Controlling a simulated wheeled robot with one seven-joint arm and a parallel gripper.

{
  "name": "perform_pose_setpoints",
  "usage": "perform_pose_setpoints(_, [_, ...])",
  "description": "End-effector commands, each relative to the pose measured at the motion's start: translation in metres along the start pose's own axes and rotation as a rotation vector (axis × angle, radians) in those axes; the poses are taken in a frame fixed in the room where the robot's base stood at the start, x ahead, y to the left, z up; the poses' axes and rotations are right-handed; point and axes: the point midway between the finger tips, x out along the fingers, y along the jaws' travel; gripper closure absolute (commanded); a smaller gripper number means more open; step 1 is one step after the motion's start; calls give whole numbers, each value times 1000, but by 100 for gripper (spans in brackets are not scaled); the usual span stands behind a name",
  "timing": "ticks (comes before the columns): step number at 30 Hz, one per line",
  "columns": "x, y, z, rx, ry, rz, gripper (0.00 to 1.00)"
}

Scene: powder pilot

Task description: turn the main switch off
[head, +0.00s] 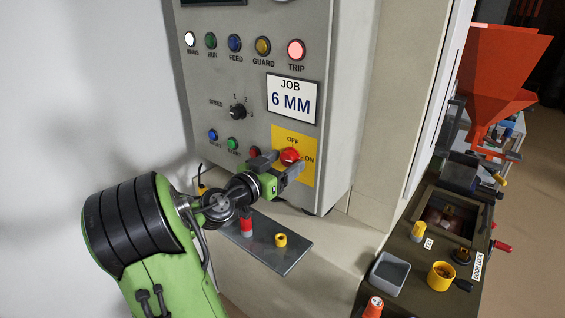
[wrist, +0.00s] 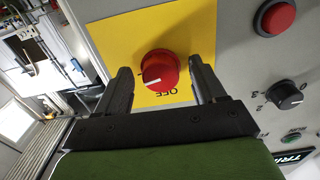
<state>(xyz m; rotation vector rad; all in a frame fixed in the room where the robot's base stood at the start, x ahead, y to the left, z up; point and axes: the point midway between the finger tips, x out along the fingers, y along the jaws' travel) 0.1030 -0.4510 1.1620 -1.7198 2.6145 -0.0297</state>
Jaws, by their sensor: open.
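The main switch is a red round knob (head: 290,156) on a yellow plate (head: 307,174), low on the grey panel. OFF is printed above it and ON to its right in the head view. In the wrist view the knob (wrist: 160,70) has a white mark pointing left, away from the upside-down OFF word, on the side where ON lies. My gripper (head: 281,163) is open at the switch. In the wrist view its black fingers stand on both sides of the knob, with gaps; I cannot tell whether they touch the plate (wrist: 192,38).
A black speed dial (head: 238,111) and small buttons sit left of the switch. The white lamp (head: 190,39) and the red TRIP lamp (head: 296,50) look lit. Below, a grey shelf (head: 285,261) holds a red piece (head: 247,226) and a yellow ring (head: 281,240).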

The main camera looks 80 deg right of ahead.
Motion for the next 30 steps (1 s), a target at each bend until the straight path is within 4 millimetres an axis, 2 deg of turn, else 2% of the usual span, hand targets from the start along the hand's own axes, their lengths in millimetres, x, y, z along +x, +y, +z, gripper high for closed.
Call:
perform_pose_setpoints(3, [0, 0, 0, 0, 0, 0, 31])
perform_pose_setpoints(14, [-1, 0, 0, 0, 0, 0, 86])
perform_pose_setpoints(23, [-1, 0, 0, -36, -1, 0, 86])
perform_pose_setpoints(30, [-1, 0, 1, -170, -1, -1, 86])
